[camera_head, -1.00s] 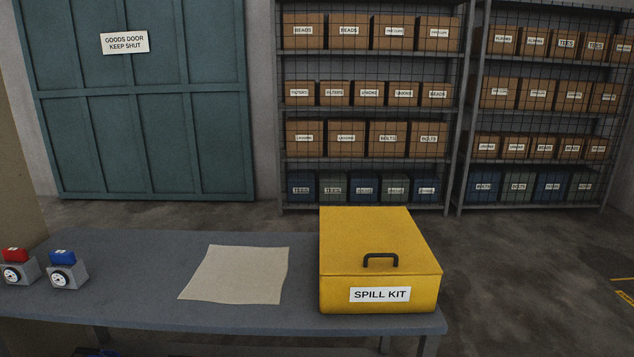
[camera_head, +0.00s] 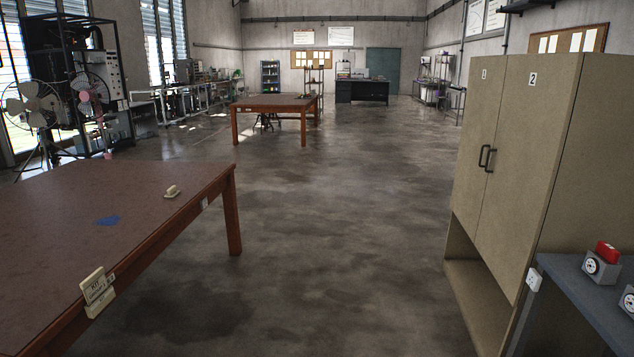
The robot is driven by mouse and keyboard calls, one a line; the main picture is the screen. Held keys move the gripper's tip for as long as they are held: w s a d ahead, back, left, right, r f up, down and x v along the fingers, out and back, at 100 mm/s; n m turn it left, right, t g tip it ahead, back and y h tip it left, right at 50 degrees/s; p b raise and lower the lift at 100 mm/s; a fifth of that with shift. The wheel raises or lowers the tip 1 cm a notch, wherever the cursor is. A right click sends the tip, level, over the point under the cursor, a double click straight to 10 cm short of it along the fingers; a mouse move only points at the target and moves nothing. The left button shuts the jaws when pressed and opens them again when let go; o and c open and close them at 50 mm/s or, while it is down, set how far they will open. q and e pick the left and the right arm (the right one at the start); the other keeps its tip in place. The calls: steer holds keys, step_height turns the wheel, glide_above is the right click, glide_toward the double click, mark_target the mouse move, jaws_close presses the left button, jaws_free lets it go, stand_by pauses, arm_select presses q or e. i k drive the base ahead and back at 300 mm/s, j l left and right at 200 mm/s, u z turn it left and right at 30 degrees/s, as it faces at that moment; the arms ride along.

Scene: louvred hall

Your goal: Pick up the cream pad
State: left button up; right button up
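The flat cream pad on the grey bench, visible a second ago, is outside the picture now. Only the left end of that grey bench (camera_head: 590,290) shows at the lower right. A small cream object with a raised knob (camera_head: 171,191) lies on the brown table (camera_head: 60,200) at the left; it does not look like the flat pad. A flat blue patch (camera_head: 108,220) is on the same table. Neither of my grippers is in view.
A tall beige cabinet (camera_head: 530,150) with doors marked 1 and 2 stands at right. A red-topped gauge box (camera_head: 602,262) sits on the bench. Open concrete floor (camera_head: 330,220) runs down the middle.

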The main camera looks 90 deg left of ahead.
mark_target(172, 192)
steer(key=u, duration=3.7)
steer(key=i+l, duration=0.15)
steer(key=i, duration=0.5)
steer(key=l+z, duration=0.05)
